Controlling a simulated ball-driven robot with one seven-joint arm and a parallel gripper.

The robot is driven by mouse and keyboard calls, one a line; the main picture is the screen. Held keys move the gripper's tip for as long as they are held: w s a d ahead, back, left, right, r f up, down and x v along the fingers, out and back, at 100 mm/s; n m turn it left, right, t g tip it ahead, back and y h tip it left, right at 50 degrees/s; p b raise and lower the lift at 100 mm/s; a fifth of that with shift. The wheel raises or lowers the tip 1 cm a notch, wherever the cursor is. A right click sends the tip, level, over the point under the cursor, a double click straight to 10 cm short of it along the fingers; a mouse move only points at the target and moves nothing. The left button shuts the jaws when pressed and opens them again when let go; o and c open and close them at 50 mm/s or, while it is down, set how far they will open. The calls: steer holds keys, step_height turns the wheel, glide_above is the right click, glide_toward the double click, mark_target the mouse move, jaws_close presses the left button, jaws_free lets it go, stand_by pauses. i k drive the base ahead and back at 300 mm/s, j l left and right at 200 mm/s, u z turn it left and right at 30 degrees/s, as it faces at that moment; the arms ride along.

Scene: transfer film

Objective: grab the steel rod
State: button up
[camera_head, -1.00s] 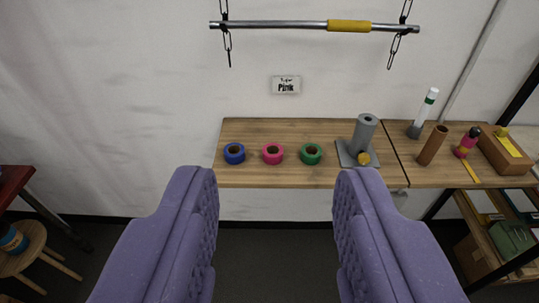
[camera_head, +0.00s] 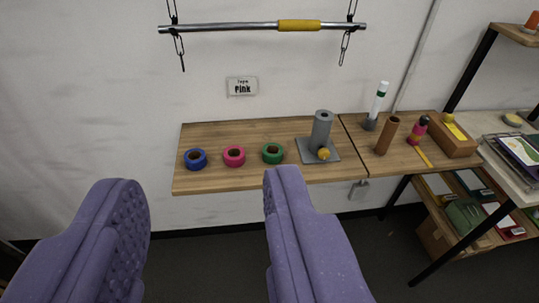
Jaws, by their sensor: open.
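The steel rod (camera_head: 225,28) hangs level on chains against the white wall at the top of the view, with a yellow sleeve (camera_head: 299,26) right of its middle. My gripper (camera_head: 205,182) shows as two purple padded fingers, wide apart with nothing between them. The fingers are low in the picture, well below the rod and apart from it. The chains run out of the top of the view.
A wooden bench (camera_head: 225,178) along the wall bears blue (camera_head: 187,163), pink (camera_head: 228,160) and green (camera_head: 266,157) tape rolls, a grey stand (camera_head: 321,131) and a brown tube (camera_head: 387,136). A shelf unit (camera_head: 437,258) stands at right.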

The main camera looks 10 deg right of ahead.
mark_target(313, 25)
steer(key=i+l+u, duration=0.35)
steer(key=i+l, duration=0.3)
steer(key=i+l+u, duration=0.35)
steer(key=i+l, duration=0.2)
steer(key=l, duration=0.3)
steer(key=i+l+u, duration=0.2)
steer(key=l, duration=0.25)
steer(key=i+l+u, duration=0.25)
steer(key=i+l, duration=0.4)
